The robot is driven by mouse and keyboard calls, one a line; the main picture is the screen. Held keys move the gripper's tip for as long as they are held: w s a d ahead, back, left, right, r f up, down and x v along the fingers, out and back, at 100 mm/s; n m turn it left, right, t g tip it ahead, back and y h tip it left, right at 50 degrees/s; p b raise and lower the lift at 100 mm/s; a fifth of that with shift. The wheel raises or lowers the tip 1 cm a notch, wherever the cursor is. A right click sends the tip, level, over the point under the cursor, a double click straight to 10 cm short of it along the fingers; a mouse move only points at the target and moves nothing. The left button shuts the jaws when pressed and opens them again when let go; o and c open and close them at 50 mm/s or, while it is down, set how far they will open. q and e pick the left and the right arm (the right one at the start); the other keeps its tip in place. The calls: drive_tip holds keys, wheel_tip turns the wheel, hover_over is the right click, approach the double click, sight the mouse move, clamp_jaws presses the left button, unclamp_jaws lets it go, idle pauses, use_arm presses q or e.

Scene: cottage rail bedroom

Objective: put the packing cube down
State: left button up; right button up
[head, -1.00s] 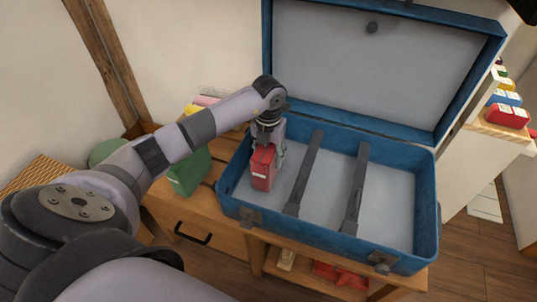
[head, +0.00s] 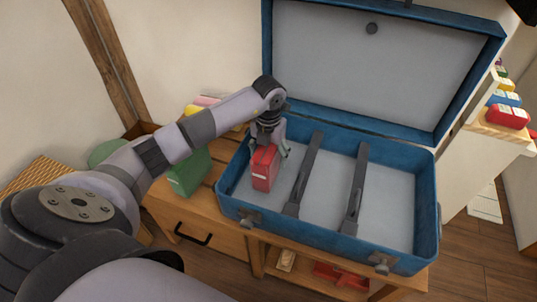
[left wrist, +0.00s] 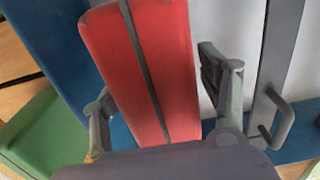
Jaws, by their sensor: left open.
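The red packing cube (head: 264,169) stands upright in the left part of the open blue suitcase (head: 330,252), left of the first dark strap. It also shows in the left wrist view (left wrist: 150,65), with a dark band along its middle. My left gripper (head: 270,150) is over the cube's top, its fingers open on either side. In the left wrist view the left gripper (left wrist: 160,105) has a gap between its right finger and the cube; the left finger is close to the cube's edge. My right gripper is not in view.
Two dark straps (head: 305,174) (head: 355,190) cross the suitcase floor; the middle and right sections are empty. The lid (head: 370,60) stands open behind. A green packing cube (head: 189,172) is on the wooden bench, left of the suitcase. Coloured cubes (head: 507,115) sit on a right-hand shelf.

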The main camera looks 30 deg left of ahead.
use_arm(q)
wheel_tip(320, 180, up, 12)
drive_tip(key=shift+r+p, duration=0.1)
drive_tip(key=shift+p, duration=0.8)
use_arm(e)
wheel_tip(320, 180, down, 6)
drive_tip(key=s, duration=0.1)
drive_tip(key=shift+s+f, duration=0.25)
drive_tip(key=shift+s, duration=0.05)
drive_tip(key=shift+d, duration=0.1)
